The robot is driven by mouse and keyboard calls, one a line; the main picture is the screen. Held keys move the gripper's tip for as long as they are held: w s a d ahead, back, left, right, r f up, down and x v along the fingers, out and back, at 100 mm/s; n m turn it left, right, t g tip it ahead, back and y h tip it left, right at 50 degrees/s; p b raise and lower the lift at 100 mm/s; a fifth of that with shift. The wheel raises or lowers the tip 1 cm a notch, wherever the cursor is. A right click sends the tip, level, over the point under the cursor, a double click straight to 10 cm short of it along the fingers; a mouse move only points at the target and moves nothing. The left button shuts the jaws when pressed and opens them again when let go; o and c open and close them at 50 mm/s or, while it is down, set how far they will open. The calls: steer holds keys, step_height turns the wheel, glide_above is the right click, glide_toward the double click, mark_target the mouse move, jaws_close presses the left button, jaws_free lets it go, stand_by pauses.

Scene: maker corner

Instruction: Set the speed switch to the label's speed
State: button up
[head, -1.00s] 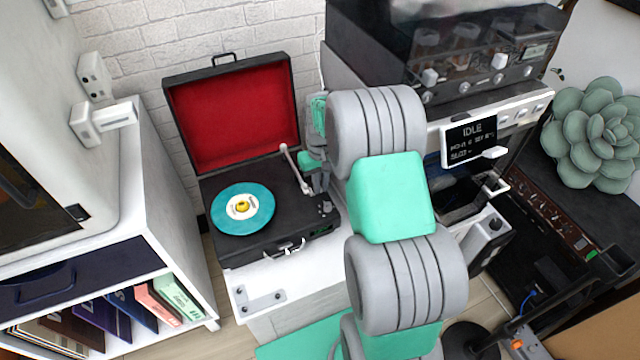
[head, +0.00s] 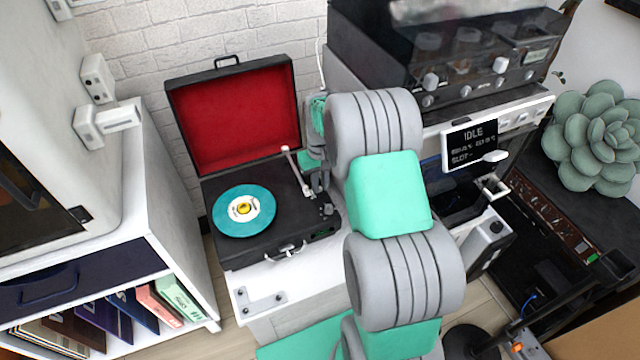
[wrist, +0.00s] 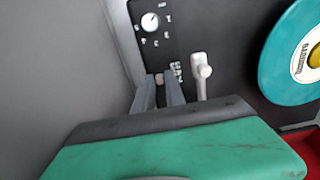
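The record player (head: 262,236) stands open on a white cabinet, red-lined lid up. A teal record (head: 228,222) with a white label (head: 234,207) and yellow centre lies on it; the record also shows in the wrist view (wrist: 285,75), its label print too small to read. In the wrist view a white-faced dial (wrist: 150,22) with small marks around it sits on the black deck, beside small pale controls (wrist: 177,72). I cannot tell which is the speed switch. My gripper (wrist: 159,82) is low over the deck near these controls, its grey fingers apart with a narrow gap.
The white tonearm (head: 298,172) lies close to my gripper; its pale end piece (wrist: 201,72) stands beside the fingers in the wrist view. A dark appliance (head: 450,50) and an "IDLE" display (head: 470,145) are to the right. My arm hides the space right of the player.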

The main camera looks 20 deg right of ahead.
steer(key=o, duration=0.3)
step_height(320, 180, up, 8)
steer(key=shift+f+p, duration=0.1)
steer(key=shift+p, duration=0.55)
step_height(320, 180, up, 7)
steer(key=p, duration=0.4)
glide_above(320, 187)
steer(key=s+a, duration=0.2)
steer(key=s+a+r+t+p, duration=0.1)
steer(key=s+a+r+p, duration=0.2)
steer(key=s+r+p, duration=0.45)
steer(key=s+a+r+t+p, duration=0.15)
steer(key=s+a+r, duration=0.25)
steer(key=r, duration=0.6)
steer(key=shift+t, duration=0.35)
steer(key=s+p, duration=0.1)
steer(key=s, duration=0.1)
steer(key=s+a+r+p, duration=0.1)
steer(key=s, duration=0.1)
steer(key=s+a+r+p, duration=0.1)
steer(key=s, duration=0.1)
steer(key=shift+s+a+r, duration=0.2)
steer(key=shift+s, duration=0.2)
